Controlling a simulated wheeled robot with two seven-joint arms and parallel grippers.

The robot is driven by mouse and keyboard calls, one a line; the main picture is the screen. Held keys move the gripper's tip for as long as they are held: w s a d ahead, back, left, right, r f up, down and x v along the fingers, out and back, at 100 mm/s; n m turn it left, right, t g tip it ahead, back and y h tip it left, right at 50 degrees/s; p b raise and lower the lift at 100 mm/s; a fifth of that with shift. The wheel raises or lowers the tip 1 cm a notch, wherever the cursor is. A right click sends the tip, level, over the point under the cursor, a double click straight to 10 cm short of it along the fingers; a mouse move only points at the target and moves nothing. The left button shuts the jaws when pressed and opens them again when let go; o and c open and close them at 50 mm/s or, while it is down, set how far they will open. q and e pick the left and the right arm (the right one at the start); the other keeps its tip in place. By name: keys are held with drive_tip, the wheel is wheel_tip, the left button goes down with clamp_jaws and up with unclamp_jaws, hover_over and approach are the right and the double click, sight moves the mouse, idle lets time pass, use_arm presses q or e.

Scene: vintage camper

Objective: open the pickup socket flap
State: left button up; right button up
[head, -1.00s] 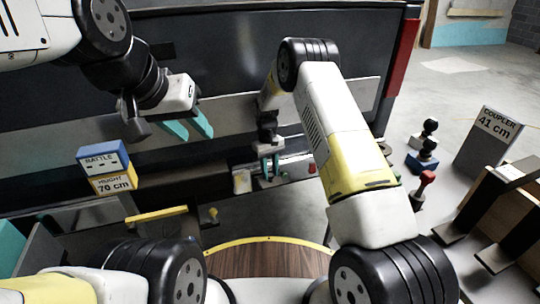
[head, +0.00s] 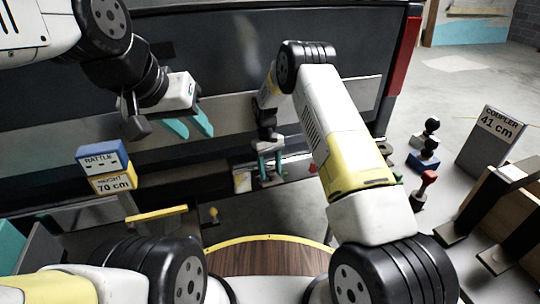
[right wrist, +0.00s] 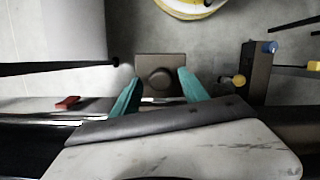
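A grey square plate (right wrist: 175,62) with a round dark cap (right wrist: 160,78) shows in the right wrist view; it looks like the pickup socket with its flap, which appears closed. My right gripper (right wrist: 160,94) is open, with one teal fingertip on each side of the cap. I cannot tell whether the fingers touch it. In the head view my right gripper (head: 269,170) points down at the vehicle's lower edge, and the socket is hard to make out there. My left gripper (head: 192,127) is open and empty, in front of the dark vehicle panel.
A blue and yellow sign block (head: 108,168) reading 70 cm stands at left. A grey sign (head: 490,138) reading 41 cm stands at right, near knobbed blocks (head: 423,158) and a red-topped post (head: 425,186). A round wooden surface (head: 270,255) lies in front. Open floor is behind right.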

drive_tip(key=v, duration=0.7)
drive_tip(key=shift+w+r, duration=0.15)
drive_tip(key=shift+r, duration=0.25)
wheel_tip(320, 180, up, 11)
drive_tip(key=m+t+y, duration=0.1)
hover_over(278, 178)
drive_tip(key=s+d+r+m+t, duration=0.1)
drive_tip(key=s+d+r, duration=0.15)
drive_tip(key=r, duration=0.25)
drive_tip(key=s+d+r+t+y, duration=0.1)
drive_tip(key=s+r, duration=0.2)
drive_tip(key=r, duration=0.1)
drive_tip(key=s+d+r+m+t, duration=0.1)
drive_tip(key=s+d+r, duration=0.15)
drive_tip(key=r, duration=0.25)
drive_tip(key=s+d+r+m+t, duration=0.1)
drive_tip(key=s+d+r+t, duration=0.1)
drive_tip(key=s, duration=0.9)
drive_tip(key=s+d+r+m+t+y, duration=0.1)
drive_tip(key=s+d+r+t, duration=0.1)
drive_tip(key=s, duration=1)
drive_tip(key=shift+d+r+m+t, duration=0.3)
drive_tip(key=shift+d+r+t, duration=0.1)
drive_tip(key=shift+r, duration=0.35)
